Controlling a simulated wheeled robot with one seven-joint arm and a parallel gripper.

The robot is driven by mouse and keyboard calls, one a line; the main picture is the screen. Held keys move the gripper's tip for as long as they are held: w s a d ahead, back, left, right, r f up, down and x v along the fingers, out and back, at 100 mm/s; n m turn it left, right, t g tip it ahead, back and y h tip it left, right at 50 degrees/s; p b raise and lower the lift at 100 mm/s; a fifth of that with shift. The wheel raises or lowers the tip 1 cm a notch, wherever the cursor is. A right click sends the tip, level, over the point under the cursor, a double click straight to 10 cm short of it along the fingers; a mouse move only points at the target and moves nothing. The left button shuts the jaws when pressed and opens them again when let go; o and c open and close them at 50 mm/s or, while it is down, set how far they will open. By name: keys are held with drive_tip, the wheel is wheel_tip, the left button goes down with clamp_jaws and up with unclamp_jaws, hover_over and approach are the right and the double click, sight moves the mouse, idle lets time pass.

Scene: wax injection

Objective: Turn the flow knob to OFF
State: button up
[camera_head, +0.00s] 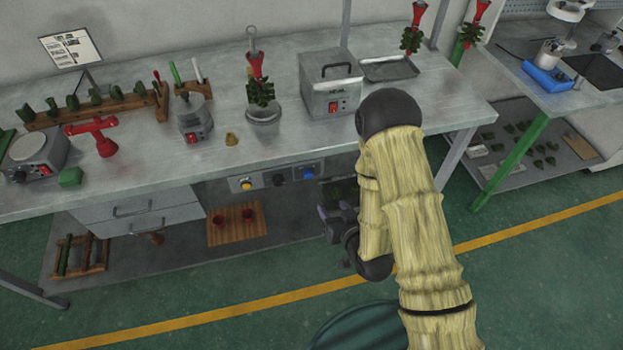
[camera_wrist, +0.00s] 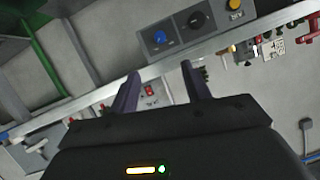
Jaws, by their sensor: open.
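A grey control panel (camera_head: 262,183) on the front of the bench, under the top, carries a yellow knob or button (camera_head: 246,184), a black knob (camera_head: 278,179) and a blue knob (camera_head: 308,173). I cannot read which is the flow knob. In the wrist view the blue knob (camera_wrist: 160,38) and black knob (camera_wrist: 197,19) lie beyond my fingertips, and the yellow one (camera_wrist: 235,4) is at the top edge. My gripper (camera_wrist: 161,70) is open and empty, apart from the knobs. In the head view it is partly hidden by my arm, just below and right of the blue knob.
The bench top (camera_head: 225,165) overhangs the panel. On it stand a grey box with a red switch (camera_head: 331,85), a small pot (camera_head: 193,118) and a red stand (camera_head: 100,135). Drawers (camera_head: 140,210) and a wooden mat (camera_head: 236,225) lie below left. The green floor in front is open.

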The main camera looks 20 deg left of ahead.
drive_tip(key=shift+f, duration=0.1)
drive_tip(key=b, duration=1.4)
approach(310, 177)
drive_tip(key=p+x, duration=0.1)
drive_tip(key=x, duration=0.7)
drive_tip(key=shift+w+a, duration=0.15)
drive_tip(key=shift+a, duration=0.05)
drive_tip(key=c, duration=1)
